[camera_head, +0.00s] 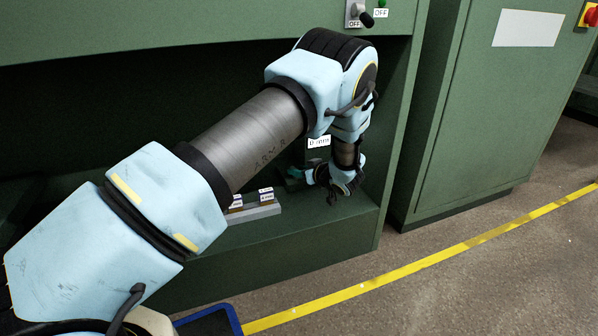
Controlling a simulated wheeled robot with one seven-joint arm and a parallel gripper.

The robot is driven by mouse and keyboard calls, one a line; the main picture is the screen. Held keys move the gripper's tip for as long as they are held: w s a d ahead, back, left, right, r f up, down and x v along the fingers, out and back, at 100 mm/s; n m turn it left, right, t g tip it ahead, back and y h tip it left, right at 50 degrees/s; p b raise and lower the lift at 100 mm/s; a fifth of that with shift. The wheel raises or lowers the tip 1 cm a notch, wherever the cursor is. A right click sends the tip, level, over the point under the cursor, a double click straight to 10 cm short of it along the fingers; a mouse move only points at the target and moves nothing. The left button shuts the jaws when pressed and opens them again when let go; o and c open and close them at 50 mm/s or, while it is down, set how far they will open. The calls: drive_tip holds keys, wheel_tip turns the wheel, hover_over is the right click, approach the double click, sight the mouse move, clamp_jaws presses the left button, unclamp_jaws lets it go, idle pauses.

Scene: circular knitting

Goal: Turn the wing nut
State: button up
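My arm reaches from the lower left into the recess of a green machine (300,265). My gripper (340,192) points down near the right end of the recess, just above its ledge. It is small and dark here, and I cannot tell whether its fingers are open or shut. I cannot make out a wing nut; it may be hidden behind my gripper or wrist. A small teal part (293,172) shows just left of the gripper. I cannot tell whether they touch.
A grey block with small white labels (262,210) sits on the ledge, left of the gripper. A white label (318,142) is above. A switch (357,14) is on the upper panel. A green cabinet (480,120) stands right. A yellow line (430,262) crosses open floor.

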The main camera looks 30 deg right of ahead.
clamp_jaws()
idle(0.3)
drive_tip(key=shift+a+r+m+h+p, duration=0.2)
drive_tip(key=shift+m+h+p, duration=0.55)
drive_tip(key=shift+p, duration=0.3)
drive_tip(key=shift+f+m+h+p, duration=0.15)
drive_tip(key=shift+m+h+p, duration=0.25)
drive_tip(key=shift+m+h, duration=0.45)
drive_tip(key=shift+o, duration=1.1)
unclamp_jaws()
